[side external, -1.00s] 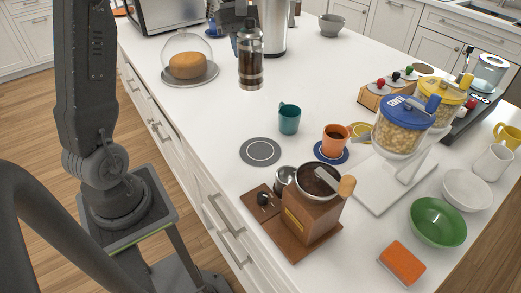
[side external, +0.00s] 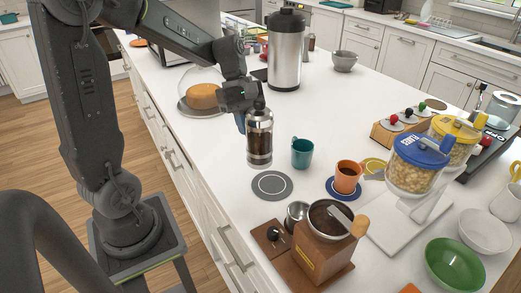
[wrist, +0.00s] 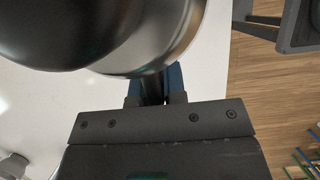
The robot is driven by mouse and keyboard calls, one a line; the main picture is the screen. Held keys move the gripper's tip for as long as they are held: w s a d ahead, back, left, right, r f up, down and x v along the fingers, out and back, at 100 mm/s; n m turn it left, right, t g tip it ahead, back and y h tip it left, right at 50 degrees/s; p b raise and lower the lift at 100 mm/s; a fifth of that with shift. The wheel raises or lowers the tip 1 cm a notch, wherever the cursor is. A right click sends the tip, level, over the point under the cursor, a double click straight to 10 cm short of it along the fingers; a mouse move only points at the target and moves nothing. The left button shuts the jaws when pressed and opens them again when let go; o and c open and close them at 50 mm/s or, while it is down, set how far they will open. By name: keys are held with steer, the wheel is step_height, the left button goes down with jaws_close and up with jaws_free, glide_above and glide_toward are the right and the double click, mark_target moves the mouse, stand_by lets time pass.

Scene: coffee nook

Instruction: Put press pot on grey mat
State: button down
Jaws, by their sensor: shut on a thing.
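The press pot (side external: 259,142), a glass cylinder with a dark lid and metal bands, is upright in the side view, just behind the grey mat (side external: 272,192). My gripper (side external: 241,120) is shut on the press pot at its left side; the handle is mostly hidden by the fingers. The pot's base appears close to the mat's far edge; whether it is clear of the counter I cannot tell. In the wrist view, the press pot (wrist: 150,50) fills the upper left, with the blue fingertips of my gripper (wrist: 155,88) against it. The round grey mat has a pale ring and is empty.
A teal mug (side external: 302,153) stands right of the pot. An orange mug (side external: 347,177) sits on a blue mat. A coffee grinder (side external: 322,240) stands in front of the grey mat. A cake dome (side external: 200,95) and a steel urn (side external: 285,50) are behind.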

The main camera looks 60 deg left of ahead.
steer(key=shift+w+d+f, duration=0.35)
steer(key=shift+d+f, duration=0.1)
steer(key=shift+f, duration=0.55)
steer(key=shift+w+d+f, duration=0.3)
steer(key=shift+d+f, duration=0.2)
steer(key=shift+f, duration=0.5)
steer(key=shift+w+d+f, duration=0.35)
steer(key=shift+d+f, duration=0.1)
steer(key=shift+f, duration=0.55)
steer(key=c, duration=1.2)
jaws_free()
steer(key=shift+f, duration=0.15)
